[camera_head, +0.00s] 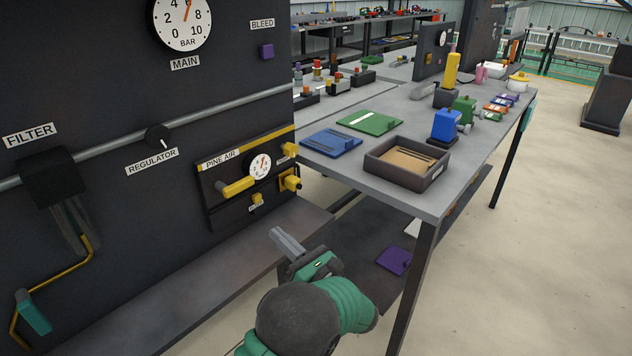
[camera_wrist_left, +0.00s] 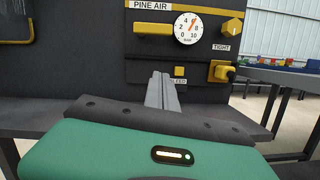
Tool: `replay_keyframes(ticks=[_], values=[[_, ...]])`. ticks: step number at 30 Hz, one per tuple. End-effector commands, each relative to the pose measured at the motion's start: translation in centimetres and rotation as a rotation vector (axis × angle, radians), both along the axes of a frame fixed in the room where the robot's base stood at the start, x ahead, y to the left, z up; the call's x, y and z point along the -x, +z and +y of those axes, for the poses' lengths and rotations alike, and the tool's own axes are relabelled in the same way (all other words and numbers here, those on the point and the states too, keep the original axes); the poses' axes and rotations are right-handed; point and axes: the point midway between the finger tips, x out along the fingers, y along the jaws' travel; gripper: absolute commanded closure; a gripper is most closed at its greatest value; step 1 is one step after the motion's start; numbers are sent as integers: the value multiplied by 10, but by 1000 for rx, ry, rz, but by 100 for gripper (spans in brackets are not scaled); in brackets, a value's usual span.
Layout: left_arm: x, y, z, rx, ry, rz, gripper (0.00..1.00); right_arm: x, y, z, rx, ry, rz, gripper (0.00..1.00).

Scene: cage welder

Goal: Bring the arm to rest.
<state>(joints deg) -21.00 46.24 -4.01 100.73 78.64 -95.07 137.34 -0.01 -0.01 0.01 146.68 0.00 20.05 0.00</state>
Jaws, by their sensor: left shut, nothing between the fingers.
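My left gripper (camera_head: 289,243) is at the lower middle of the head view, in front of the lower edge of the dark panel. Its two grey fingers are together and hold nothing; they also show in the left wrist view (camera_wrist_left: 162,90). The fingers point toward the PINE AIR plate (camera_head: 250,180), with its round gauge (camera_head: 259,165), yellow lever (camera_head: 237,187) and yellow knobs. A gap seems to lie between the fingertips and the plate. My right gripper is in neither view.
A grey shelf (camera_head: 190,275) runs below the panel. The table (camera_head: 370,185) at the right carries an open box (camera_head: 407,163), a blue plate (camera_head: 331,141), a green plate (camera_head: 370,122) and a blue block (camera_head: 444,125). A purple piece (camera_head: 394,260) lies on the table's lower shelf. Open floor lies farther right.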

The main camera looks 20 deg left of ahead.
Motion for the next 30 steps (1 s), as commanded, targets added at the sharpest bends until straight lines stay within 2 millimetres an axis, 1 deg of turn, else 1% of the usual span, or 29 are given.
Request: replay_keyframes(ticks=[2, 5, 7, 8, 9, 11, 12, 14, 15, 16, 17, 18, 20, 21, 22, 23, 24, 26, 27, 28, 29, 30], values=[[-3, 0, 1, -1, -12, 26, 100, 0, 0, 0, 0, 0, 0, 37], [-22, -2, 2, -27, -99, 209, 100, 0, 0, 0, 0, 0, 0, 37], [-42, -9, -3, -97, -231, 463, 100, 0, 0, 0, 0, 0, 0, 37], [-50, -14, -8, -151, -304, 594, 100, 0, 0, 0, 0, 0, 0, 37], [-56, -22, -18, -247, -413, 781, 100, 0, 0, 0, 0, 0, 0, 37], [-54, -40, -38, -440, -588, 1061, 100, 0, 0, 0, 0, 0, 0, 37], [-45, -54, -52, -594, -706, 1234, 100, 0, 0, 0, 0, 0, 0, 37], [-20, -77, -71, -858, -880, 1466, 100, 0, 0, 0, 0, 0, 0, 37], [3, -92, -82, -1044, -989, 1593, 100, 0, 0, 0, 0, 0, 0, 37], [22, -103, -88, -1183, -1067, 1674, 100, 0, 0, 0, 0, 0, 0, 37], [41, -113, -92, -1319, -1139, 1741, 100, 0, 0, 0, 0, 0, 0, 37], [67, -125, -95, -1488, -1228, 1810, 100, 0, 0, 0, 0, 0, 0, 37], [102, -138, -97, -1713, -1342, 1877, 100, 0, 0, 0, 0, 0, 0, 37], [125, -146, -96, -1852, -1410, 1904, 100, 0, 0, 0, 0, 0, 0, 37], [141, -151, -94, -1948, -1462, 1917, 100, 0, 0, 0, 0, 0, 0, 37], [156, -155, -93, 1986, 1466, -1870, 100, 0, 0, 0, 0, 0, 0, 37], [177, -160, -90, 1962, 1423, -1744, 100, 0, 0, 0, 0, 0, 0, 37], [207, -165, -83, 1920, 1367, -1569, 100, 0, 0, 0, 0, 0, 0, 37], [227, -168, -79, 1891, 1332, -1457, 100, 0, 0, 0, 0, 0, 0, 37], [241, -170, -75, 1867, 1306, -1376, 100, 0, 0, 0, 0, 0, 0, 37], [239, -145, -76, 1871, 1307, -1379, 100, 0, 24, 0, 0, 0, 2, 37], [237, -129, -76, 1873, 1309, -1384, 100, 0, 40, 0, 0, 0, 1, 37]])
